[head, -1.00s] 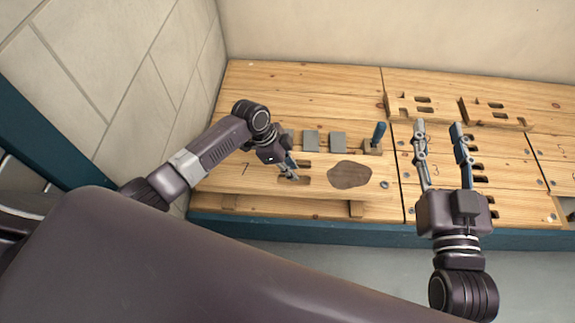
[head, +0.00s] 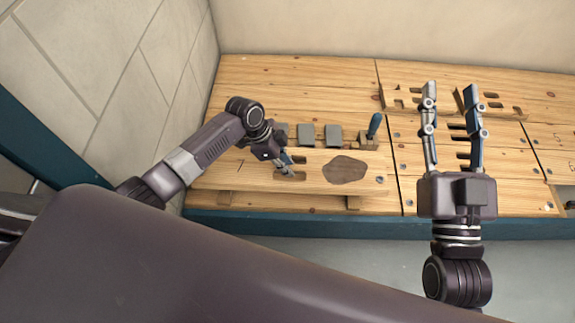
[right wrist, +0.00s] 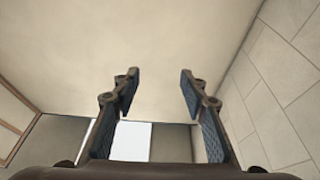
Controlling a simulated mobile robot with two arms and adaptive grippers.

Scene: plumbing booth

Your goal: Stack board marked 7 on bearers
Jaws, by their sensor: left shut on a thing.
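The board marked 7 (head: 225,177) is a long pale plank with a dark brown patch and slots, at the front left of the bench in the head view. It lies across two wooden bearers, whose ends show below its front edge at the left (head: 225,198) and right (head: 352,202). Whether it rests fully on them cannot be told. My left gripper (head: 288,171) is shut on the board at its slots, left of the patch. My right gripper (head: 451,88) is open and empty, right of the board; it also shows open in the right wrist view (right wrist: 158,75).
Grey blocks (head: 305,134) and a blue-handled tool (head: 373,128) stand just behind the board. Slotted wooden pieces (head: 410,97) lie at the back right. A tiled wall (head: 110,70) borders the left side. The bench's back left is clear.

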